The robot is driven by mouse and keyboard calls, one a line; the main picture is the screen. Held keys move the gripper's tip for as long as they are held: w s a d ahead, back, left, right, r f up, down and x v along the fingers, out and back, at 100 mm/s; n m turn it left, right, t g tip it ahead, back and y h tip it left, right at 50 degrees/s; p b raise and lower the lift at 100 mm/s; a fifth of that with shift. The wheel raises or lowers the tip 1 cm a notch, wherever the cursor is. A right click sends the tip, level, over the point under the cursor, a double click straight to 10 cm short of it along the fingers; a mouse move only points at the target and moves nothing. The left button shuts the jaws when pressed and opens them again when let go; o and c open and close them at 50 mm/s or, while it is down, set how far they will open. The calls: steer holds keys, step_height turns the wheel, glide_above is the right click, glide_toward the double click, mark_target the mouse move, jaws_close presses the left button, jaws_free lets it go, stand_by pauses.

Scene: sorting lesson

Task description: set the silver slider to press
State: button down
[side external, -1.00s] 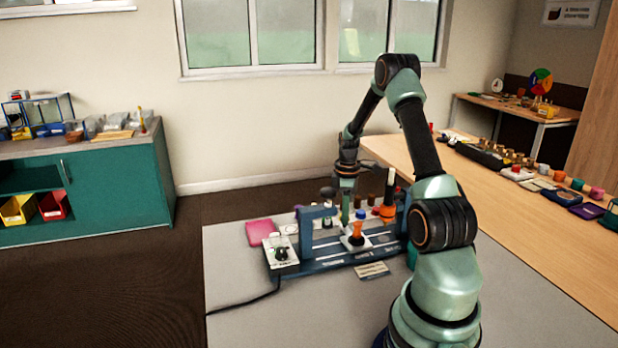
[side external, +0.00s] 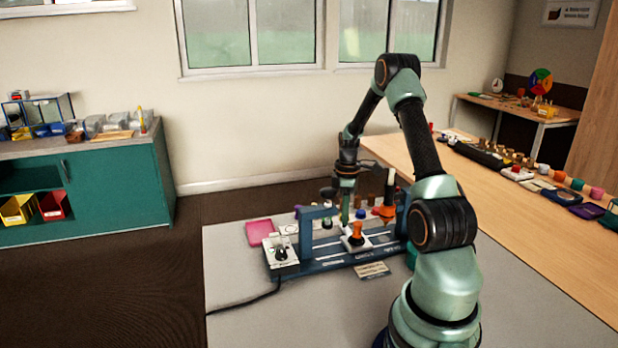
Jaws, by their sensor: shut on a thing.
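A dark blue frame (side external: 335,264) with pale slots and small printed labels lies on the grey table. An orange knob on a white base (side external: 356,238) stands on it, with a blue knob (side external: 361,214) just behind. My gripper (side external: 345,214) points down over the back of the frame, to the left of the blue knob. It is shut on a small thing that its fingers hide. I cannot make out which part is the silver slider, and the labels are too small to read.
A white box with a black knob (side external: 282,252) sits at the frame's left end, its cable running left. A pink tray (side external: 259,231) lies behind it. A blue post (side external: 304,232) rises nearby.

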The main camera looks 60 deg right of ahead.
steer(key=shift+r, duration=0.1)
stand_by(0.3)
steer(key=w+a, duration=0.6)
steer(key=shift+w+a, duration=0.2)
steer(key=shift+w, duration=0.1)
steer(key=c, duration=0.6)
jaws_free()
steer(key=shift+c, duration=0.2)
steer(key=shift+s, duration=0.1)
step_height(320, 180, up, 12)
